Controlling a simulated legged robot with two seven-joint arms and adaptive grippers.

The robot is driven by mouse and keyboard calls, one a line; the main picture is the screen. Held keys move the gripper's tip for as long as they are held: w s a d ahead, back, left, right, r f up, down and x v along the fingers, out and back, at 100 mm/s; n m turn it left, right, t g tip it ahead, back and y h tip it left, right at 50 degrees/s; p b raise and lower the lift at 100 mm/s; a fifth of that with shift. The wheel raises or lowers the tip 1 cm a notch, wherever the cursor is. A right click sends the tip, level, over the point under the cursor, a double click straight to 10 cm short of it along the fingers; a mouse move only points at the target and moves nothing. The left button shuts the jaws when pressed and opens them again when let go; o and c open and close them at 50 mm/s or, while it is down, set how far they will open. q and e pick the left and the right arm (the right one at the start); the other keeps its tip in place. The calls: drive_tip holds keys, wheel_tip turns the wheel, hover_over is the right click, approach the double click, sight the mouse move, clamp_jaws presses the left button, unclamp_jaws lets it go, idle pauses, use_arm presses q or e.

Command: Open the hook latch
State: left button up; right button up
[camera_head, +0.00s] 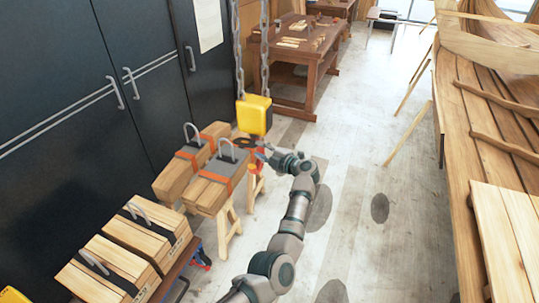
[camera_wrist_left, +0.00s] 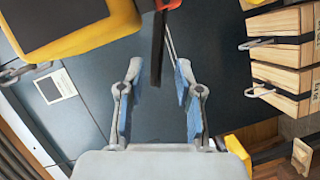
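A yellow hoist block (camera_head: 254,115) hangs on two chains, and it fills the upper left of the wrist view (camera_wrist_left: 60,25). Below it, a dark hook (camera_head: 243,142) with a red part (camera_head: 257,160) shows small beside my left gripper (camera_head: 263,150). In the wrist view a dark bar (camera_wrist_left: 157,48) and a red piece (camera_wrist_left: 172,3) reach down toward the gap between my left fingertips (camera_wrist_left: 159,68). The fingers are apart, with blue pads and nothing clearly gripped. I cannot tell which part is the latch or whether it touches a finger. My right gripper is out of view.
Strapped timber bundles (camera_head: 211,192) with metal loops rest on trestles below the block. More bundles (camera_head: 134,245) stand at lower left. Dark cabinets (camera_head: 60,90) line the left, a workbench (camera_head: 300,60) stands behind, and a wooden hull (camera_head: 480,150) is right. The middle floor is clear.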

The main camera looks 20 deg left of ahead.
use_arm(q)
drive_tip(key=shift+v, duration=2.5)
drive_tip(key=shift+f, duration=0.1)
